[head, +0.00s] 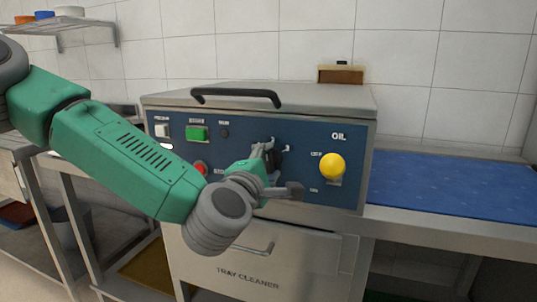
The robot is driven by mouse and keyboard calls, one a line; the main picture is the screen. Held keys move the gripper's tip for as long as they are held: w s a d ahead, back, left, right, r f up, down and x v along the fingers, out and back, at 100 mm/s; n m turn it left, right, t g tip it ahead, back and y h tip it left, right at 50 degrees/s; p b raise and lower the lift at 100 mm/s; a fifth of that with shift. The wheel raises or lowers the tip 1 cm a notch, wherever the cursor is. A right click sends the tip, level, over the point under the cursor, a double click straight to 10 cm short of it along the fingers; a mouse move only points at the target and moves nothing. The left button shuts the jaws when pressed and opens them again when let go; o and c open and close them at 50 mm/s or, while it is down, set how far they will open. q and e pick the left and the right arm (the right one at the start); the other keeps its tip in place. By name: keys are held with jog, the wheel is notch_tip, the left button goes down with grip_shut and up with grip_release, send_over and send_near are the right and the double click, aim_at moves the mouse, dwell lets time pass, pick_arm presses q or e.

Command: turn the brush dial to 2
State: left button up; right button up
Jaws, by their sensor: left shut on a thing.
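The tray cleaner's blue control panel (235,142) faces me. The black brush dial (277,162) sits near the panel's middle, mostly hidden behind my left gripper (268,154). My left gripper is shut on the dial, its fingers against the panel front. A small white mark shows to the upper right of the dial; the other marks and the dial's pointer are hidden, so I cannot tell its setting. My right gripper is not in view.
A yellow oil knob (332,166) is close on the right. A green button (197,134), a white switch (162,131) and a partly hidden red stop button (201,168) are on the left. A black handle (236,95) spans the lid. A blue mat (455,187) covers the right counter.

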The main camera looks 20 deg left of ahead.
pick_arm(q)
jog(key=shift+f+m+p, duration=0.15)
jog(key=shift+m+p, duration=0.55)
jog(key=shift+m, duration=0.6)
jog(key=shift+f, duration=0.1)
jog(key=o, duration=1.1)
jog(key=shift+w, duration=0.2)
jog(key=shift+s, duration=0.6)
jog(key=shift+s+a, duration=0.15)
jog(key=shift+s, duration=3)
